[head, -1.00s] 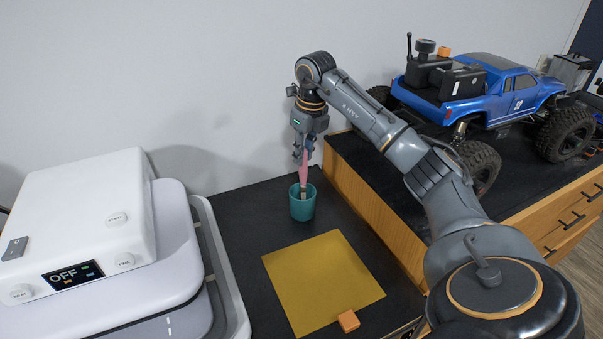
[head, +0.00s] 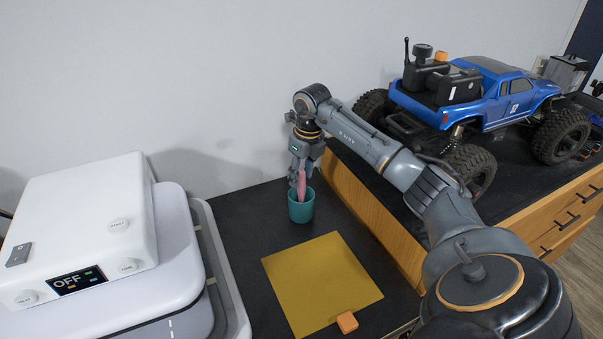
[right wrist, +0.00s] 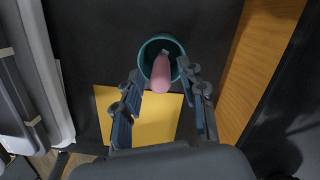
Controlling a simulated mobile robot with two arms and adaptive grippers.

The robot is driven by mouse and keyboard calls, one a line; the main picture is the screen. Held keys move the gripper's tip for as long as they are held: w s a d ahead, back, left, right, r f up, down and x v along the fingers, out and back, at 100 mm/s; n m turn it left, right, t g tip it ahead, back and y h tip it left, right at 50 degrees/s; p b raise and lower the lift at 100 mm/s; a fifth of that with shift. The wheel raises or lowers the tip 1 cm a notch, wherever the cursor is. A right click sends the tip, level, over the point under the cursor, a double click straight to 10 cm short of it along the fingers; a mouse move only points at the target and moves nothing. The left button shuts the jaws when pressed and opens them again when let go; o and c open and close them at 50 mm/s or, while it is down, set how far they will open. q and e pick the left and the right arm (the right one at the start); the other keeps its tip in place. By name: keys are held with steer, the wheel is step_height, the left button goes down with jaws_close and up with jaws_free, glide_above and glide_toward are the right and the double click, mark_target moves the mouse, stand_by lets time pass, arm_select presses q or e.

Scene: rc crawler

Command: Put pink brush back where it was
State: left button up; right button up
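The pink brush (head: 301,183) stands in the teal cup (head: 301,209) on the black counter, its lower end inside and its pink handle sticking up. In the right wrist view the brush (right wrist: 160,74) leans against the rim of the cup (right wrist: 147,56), its metal part inside. My right gripper (head: 301,177) is just above the cup. In the right wrist view its fingers (right wrist: 166,100) are spread apart on either side of the handle, with gaps to it. My left gripper is not in view.
A yellow mat (head: 322,282) with an orange block (head: 347,322) lies in front of the cup. A white device (head: 80,235) stands at left. A wooden drawer unit (head: 372,217) rises close at right, with a blue crawler truck (head: 497,97) on top.

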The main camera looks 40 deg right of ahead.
steer(key=shift+r, duration=0.65)
step_height(320, 180, up, 11)
steer(key=s+b, duration=0.1)
steer(key=b, duration=0.2)
steer(key=shift+s, duration=0.4)
